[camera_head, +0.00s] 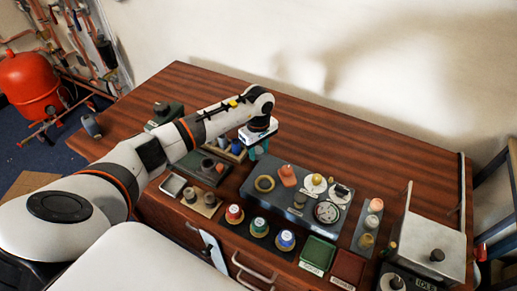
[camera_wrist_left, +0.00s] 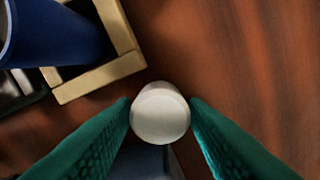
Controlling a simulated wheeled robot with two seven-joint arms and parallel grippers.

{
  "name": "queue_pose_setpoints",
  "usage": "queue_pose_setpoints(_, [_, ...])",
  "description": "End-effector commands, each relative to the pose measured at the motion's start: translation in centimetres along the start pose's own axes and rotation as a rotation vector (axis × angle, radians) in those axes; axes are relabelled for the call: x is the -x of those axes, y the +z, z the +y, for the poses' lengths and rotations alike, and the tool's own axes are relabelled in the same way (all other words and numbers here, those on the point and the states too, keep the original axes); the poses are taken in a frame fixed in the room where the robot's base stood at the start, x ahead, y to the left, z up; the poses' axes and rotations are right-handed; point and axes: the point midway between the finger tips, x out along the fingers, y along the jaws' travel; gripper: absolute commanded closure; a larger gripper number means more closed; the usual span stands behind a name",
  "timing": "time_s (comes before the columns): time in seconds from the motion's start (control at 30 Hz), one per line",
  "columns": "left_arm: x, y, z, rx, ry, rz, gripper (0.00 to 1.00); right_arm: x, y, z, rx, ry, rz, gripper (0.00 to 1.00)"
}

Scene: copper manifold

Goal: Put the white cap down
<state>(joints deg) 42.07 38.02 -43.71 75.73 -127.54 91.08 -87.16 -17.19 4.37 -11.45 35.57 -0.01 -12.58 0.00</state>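The white cap (camera_wrist_left: 160,113) is between the two green fingers of my left gripper (camera_wrist_left: 160,103) in the left wrist view. Both fingertips touch its sides, so the gripper is shut on it. In the head view my left gripper (camera_head: 257,151) points down over the table, just right of the small wooden-framed tray and behind the dark work mat. The cap cannot be made out there. Whether its underside touches anything cannot be told. My right gripper is not in view.
A wooden frame (camera_wrist_left: 100,78) with a blue cylinder (camera_wrist_left: 55,35) is close to the left of the cap. Green (camera_head: 318,252) and red (camera_head: 347,267) trays stand in front. Bare wooden table (camera_head: 330,140) lies behind.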

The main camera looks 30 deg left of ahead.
Motion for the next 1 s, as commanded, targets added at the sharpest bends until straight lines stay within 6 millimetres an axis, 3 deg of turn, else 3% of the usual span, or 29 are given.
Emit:
queue_pose_setpoints(0.1, [0.0, 0.0, 0.0, 0.0, 0.0, 0.0, 0.46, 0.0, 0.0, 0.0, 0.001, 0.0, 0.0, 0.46])
queue_pose_setpoints(0.47, [0.8, 0.0, -0.1, 0.0, -0.002, 0.0, 0.46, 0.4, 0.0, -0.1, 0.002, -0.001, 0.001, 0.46])
queue_pose_setpoints(1.0, [10.9, 0.0, -0.1, 0.0, -0.002, -0.001, 0.46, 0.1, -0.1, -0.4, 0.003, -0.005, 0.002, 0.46])
